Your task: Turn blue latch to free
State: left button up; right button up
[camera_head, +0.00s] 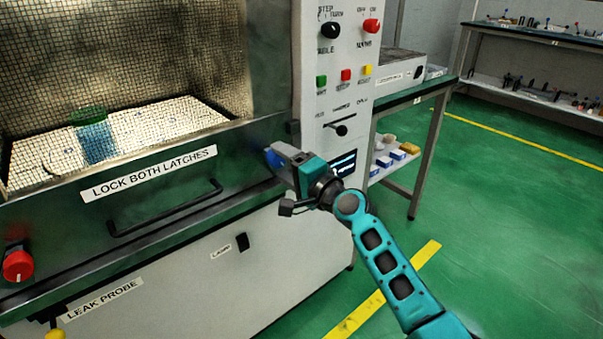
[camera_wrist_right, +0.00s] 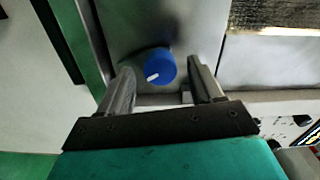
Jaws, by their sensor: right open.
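The blue latch (camera_wrist_right: 155,66) is a round knob with a short white pointer line, on a grey metal plate in the right wrist view. My right gripper (camera_wrist_right: 163,82) is open, with one finger on each side of the knob and a gap showing on both sides. In the head view the blue latch (camera_head: 273,158) shows only in part at the right end of the door, behind my right gripper (camera_head: 280,156). My left gripper is in neither view.
The dark door with its handle (camera_head: 165,207) carries a label reading "LOCK BOTH LATCHES". A red knob (camera_head: 18,264) sits at its left. A control panel (camera_head: 338,75) stands just above my right gripper. Green floor (camera_head: 500,200) is open to the right.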

pick_arm(q)
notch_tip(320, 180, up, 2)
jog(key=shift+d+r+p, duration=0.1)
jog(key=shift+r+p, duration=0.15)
jog(key=shift+p, duration=0.9)
pick_arm(e)
jog(key=v, duration=1.2)
jog(key=shift+s, duration=0.2)
jog(key=shift+d, duration=0.1)
